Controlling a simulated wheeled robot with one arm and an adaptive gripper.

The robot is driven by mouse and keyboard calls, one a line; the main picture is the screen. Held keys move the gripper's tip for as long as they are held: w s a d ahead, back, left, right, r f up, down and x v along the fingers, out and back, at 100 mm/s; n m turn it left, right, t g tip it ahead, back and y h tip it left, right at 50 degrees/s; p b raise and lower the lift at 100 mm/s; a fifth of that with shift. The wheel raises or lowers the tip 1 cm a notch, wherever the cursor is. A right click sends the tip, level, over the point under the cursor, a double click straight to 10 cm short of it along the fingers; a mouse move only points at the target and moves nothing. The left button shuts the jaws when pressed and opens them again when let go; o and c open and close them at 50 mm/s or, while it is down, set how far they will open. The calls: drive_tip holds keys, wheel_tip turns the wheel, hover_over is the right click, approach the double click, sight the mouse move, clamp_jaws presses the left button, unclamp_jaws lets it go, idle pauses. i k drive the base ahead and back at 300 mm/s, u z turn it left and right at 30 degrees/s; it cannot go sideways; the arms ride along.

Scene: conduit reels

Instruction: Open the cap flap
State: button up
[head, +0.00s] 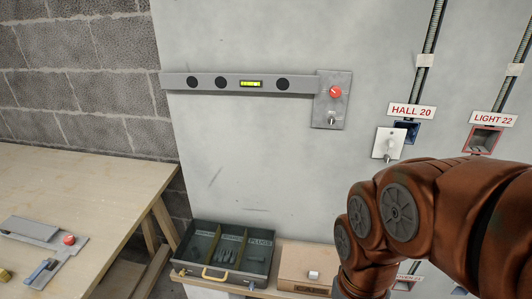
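No part is labelled as a cap flap, and I cannot tell for sure which one it is. Under the HALL 20 label (411,111), a white square plate (384,138) with a small metal knob or lever stands left of and below a dark blue box (406,131), partly overlapping it. Under the LIGHT 22 label (492,119), a red-rimmed box (483,140) shows a dark opening. My copper-coloured arm covers the lower right, below these boxes. My gripper is not visible in the head view.
A spirit level (230,84) and a grey plate with a red knob (331,99) are on the wall. Below are a divided toolbox (225,253) and a cardboard-coloured box (305,262). A wooden bench (80,200) stands left. The wall's middle is clear.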

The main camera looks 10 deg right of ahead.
sight(298, 264)
drive_tip(key=z, duration=1.05)
drive_tip(key=k, duration=0.65)
drive_tip(key=u, duration=1.1)
drive_tip(key=i, duration=0.5)
drive_tip(key=u, duration=0.05)
